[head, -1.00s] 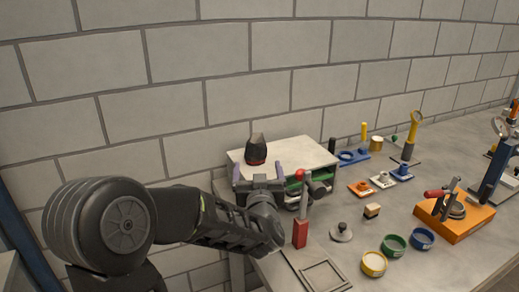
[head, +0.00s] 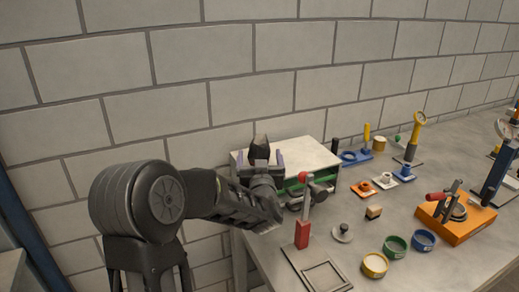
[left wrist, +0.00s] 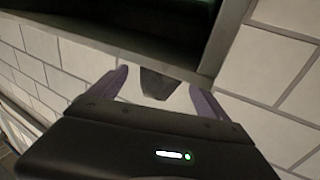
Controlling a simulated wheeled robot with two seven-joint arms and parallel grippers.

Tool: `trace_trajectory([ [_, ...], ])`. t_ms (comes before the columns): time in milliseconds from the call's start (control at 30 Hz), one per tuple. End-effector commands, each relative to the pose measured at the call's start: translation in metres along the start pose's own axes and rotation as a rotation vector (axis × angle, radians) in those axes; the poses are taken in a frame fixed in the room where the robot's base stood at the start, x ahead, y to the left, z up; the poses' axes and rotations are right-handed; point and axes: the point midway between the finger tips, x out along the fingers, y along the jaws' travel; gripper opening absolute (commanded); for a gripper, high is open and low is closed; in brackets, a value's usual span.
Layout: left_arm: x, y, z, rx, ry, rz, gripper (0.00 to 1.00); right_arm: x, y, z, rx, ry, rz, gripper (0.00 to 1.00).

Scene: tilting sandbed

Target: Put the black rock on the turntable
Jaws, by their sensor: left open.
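The black rock (head: 260,147) is on the white top of a box (head: 312,155) against the wall. My left gripper (head: 262,160) is open, with a purple finger on either side of the rock's lower part in the picture. In the left wrist view, a dark piece that looks like the rock (left wrist: 156,85) shows between the spread fingers (left wrist: 158,93). I cannot tell whether either finger touches it. A round metal disc (head: 458,212) on an orange base may be the turntable, but I cannot tell for sure. My right gripper is not in view.
A red post (head: 303,235) with a lever stands just right of my left arm. A square frame (head: 324,277) lies at the front edge.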

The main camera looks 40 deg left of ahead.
Motion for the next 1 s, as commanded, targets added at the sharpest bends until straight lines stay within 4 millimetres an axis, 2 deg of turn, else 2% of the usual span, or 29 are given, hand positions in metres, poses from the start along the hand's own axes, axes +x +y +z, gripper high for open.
trace_trajectory([
  [133, 0.0126, 0.0006, 0.0002, 0.001, -0.001, 0.002, 0.88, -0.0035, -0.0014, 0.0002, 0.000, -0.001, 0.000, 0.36],
  [700, 0.0127, 0.0006, 0.0006, 0.001, 0.000, 0.002, 0.88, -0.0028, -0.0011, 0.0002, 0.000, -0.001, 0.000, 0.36],
  [1000, 0.0127, 0.0005, 0.0005, 0.001, 0.000, 0.001, 0.65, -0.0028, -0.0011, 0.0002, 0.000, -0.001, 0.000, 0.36],
])
